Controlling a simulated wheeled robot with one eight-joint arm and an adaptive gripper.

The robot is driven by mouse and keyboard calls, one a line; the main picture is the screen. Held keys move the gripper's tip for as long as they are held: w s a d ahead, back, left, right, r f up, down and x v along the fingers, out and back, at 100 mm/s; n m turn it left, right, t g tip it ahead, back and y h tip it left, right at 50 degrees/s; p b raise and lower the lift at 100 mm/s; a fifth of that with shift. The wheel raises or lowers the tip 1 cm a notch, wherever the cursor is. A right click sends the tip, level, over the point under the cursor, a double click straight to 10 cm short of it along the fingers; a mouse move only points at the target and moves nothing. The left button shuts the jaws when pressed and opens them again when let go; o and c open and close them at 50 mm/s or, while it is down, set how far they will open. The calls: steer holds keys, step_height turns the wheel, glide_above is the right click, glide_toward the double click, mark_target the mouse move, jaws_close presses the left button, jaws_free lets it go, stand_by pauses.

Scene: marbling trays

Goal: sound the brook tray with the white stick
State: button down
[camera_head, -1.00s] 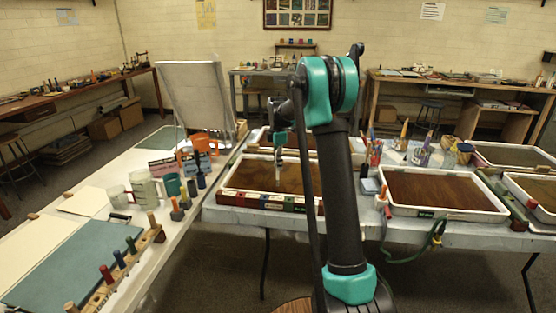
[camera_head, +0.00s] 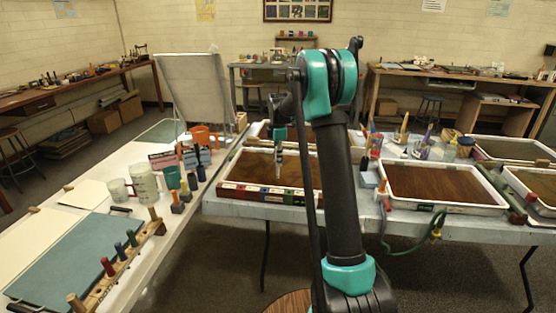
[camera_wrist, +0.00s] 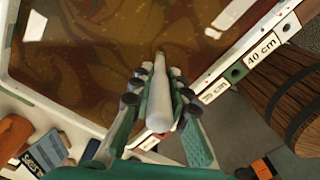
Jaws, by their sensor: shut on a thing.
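My gripper (camera_wrist: 158,85) is shut on the white stick (camera_wrist: 162,95), which runs between its fingers and points out over a tray of brown, swirled liquid. In the head view, my gripper (camera_head: 279,160) is above the middle tray (camera_head: 228,187), a white-rimmed tray with coloured blocks along its front. The tray also shows in the wrist view (camera_wrist: 60,93), where its near rim carries centimetre labels. I cannot tell whether the stick's far end touches the liquid. No tray name is readable.
Another brown tray (camera_head: 440,207) stands to the right, with jars of brushes behind it. To the left, a table holds mugs (camera_head: 145,183), a rack of coloured handles (camera_head: 118,255) and a grey upright panel (camera_head: 196,95). A wooden bucket (camera_wrist: 285,92) stands below the tray edge.

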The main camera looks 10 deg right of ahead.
steer(key=shift+f, duration=0.7)
stand_by(0.7)
stand_by(0.9)
steer(key=shift+r, duration=6.5)
